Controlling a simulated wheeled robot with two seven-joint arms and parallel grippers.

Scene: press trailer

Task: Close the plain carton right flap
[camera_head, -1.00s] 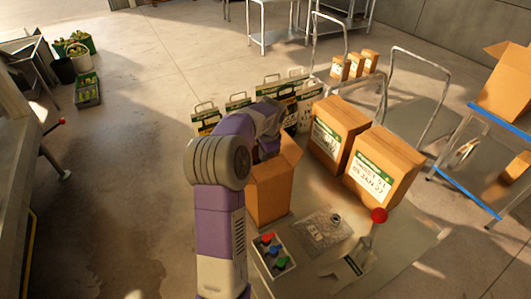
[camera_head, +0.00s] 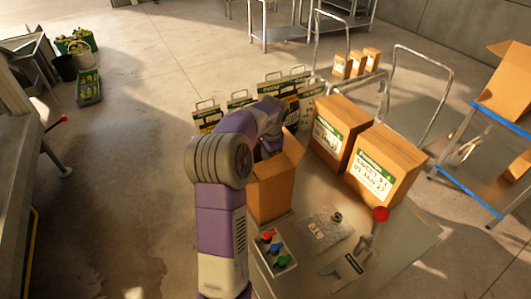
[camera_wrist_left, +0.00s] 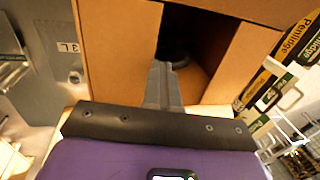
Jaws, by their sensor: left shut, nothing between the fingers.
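The plain carton (camera_head: 270,195) stands upright on the bench with its top open. Its right flap (camera_head: 292,152) sticks up and leans outward at the right side. My left arm covers the carton's left and far parts, and hides most of my left gripper in the head view. In the left wrist view, my left gripper (camera_wrist_left: 164,75) is shut and empty, its fingers pointing at the opening between brown carton panels (camera_wrist_left: 120,45). I cannot tell whether the fingertips touch cardboard. A dark round shape (camera_wrist_left: 178,52) shows inside the opening. My right gripper is not in view.
Two labelled cartons (camera_head: 385,165) stand close to the right of the plain carton. Bags (camera_head: 278,92) stand behind it. A button box (camera_head: 271,250) and a red-knobbed lever (camera_head: 381,214) are at the bench front. A blue-edged table (camera_head: 470,190) is at the right.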

